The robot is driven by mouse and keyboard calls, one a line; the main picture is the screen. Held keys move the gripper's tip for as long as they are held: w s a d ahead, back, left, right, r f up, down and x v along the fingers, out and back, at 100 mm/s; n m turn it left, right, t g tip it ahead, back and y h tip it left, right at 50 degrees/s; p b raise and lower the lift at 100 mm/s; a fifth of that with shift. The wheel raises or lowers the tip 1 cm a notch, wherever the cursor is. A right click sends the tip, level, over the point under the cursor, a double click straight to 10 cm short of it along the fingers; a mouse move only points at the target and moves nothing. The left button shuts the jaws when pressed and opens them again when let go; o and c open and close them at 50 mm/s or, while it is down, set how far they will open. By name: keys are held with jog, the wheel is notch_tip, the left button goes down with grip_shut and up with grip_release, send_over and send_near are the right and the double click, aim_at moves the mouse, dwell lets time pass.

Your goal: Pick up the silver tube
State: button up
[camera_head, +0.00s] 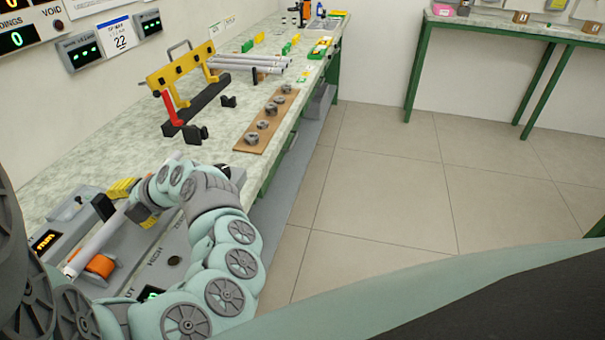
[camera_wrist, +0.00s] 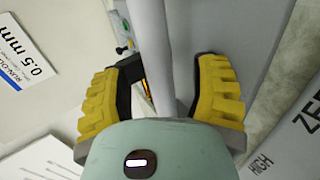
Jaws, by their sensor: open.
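A silver tube (camera_head: 97,247) lies slantwise on a grey bench device at the lower left, by an orange roller (camera_head: 100,265). My gripper (camera_head: 122,208) is over the tube's upper part, and its yellow-backed fingers are apart. In the wrist view the tube (camera_wrist: 150,45) runs between the two fingers of my gripper (camera_wrist: 158,85), with a gap on each side. The palm hides the tube's near end in the wrist view. The arm and gripper cover part of it in the head view.
More silver tubes (camera_head: 245,62) lie farther back on the bench (camera_head: 80,195). A yellow rack (camera_head: 180,68) with a red part and a brown board (camera_head: 268,125) with several grey rings stand ahead. The floor (camera_head: 400,185) at right is clear.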

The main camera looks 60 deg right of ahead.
jog(key=shift+o, duration=0.2)
jog(key=shift+s, duration=0.1)
grip_shut()
